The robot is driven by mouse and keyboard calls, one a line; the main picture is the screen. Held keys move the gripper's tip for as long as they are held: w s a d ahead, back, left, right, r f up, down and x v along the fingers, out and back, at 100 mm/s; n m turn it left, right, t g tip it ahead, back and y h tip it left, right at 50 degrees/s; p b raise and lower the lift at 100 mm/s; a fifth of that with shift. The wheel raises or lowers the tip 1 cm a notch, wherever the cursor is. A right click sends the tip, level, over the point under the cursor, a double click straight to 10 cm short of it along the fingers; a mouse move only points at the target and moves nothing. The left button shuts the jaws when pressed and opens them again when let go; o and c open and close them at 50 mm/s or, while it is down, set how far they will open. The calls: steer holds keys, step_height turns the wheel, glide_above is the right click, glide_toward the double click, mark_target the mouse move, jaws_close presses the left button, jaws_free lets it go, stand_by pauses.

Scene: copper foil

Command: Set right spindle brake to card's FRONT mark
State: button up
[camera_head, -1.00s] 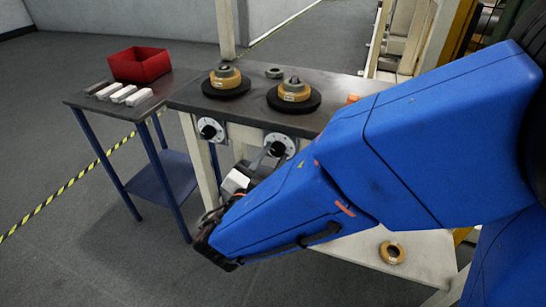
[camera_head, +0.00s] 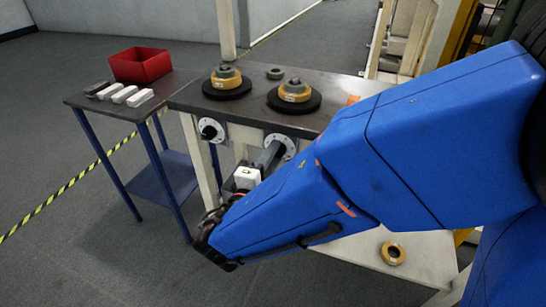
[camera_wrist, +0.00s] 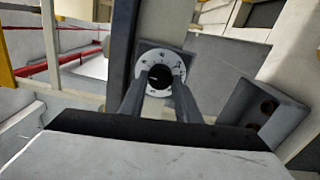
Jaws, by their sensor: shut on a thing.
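The right spindle brake is a white round dial (camera_head: 290,144) with a dark centre knob on the front of the dark-topped bench. In the wrist view the dial (camera_wrist: 178,66) has small dark marks that are too small to read, and its round black knob (camera_wrist: 160,76) sits between my fingers. My gripper (camera_head: 273,153) reaches up to the dial from below and is shut on the knob; its fingers also show in the wrist view (camera_wrist: 160,88). The left dial (camera_head: 208,130) has a similar dark knob. I cannot make out a card with a FRONT mark.
Two black spindle discs (camera_head: 294,102) carry tan rings on the bench (camera_head: 245,115). A side table (camera_head: 75,98) at left holds a red bin (camera_head: 140,66) and several small blocks. A tan ring (camera_head: 393,253) lies on a pale lower surface.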

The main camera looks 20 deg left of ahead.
steer(key=m, duration=0.5)
steer(key=shift+m, duration=0.3)
steer(key=shift+d+m, duration=0.1)
steer(key=shift+m, duration=2)
steer(key=o, duration=1.1)
steer(key=shift+c, duration=0.2)
steer(key=shift+s, duration=0.15)
steer(key=s+a, duration=0.1)
steer(key=s, duration=1.6)
steer(key=shift+a, duration=0.2)
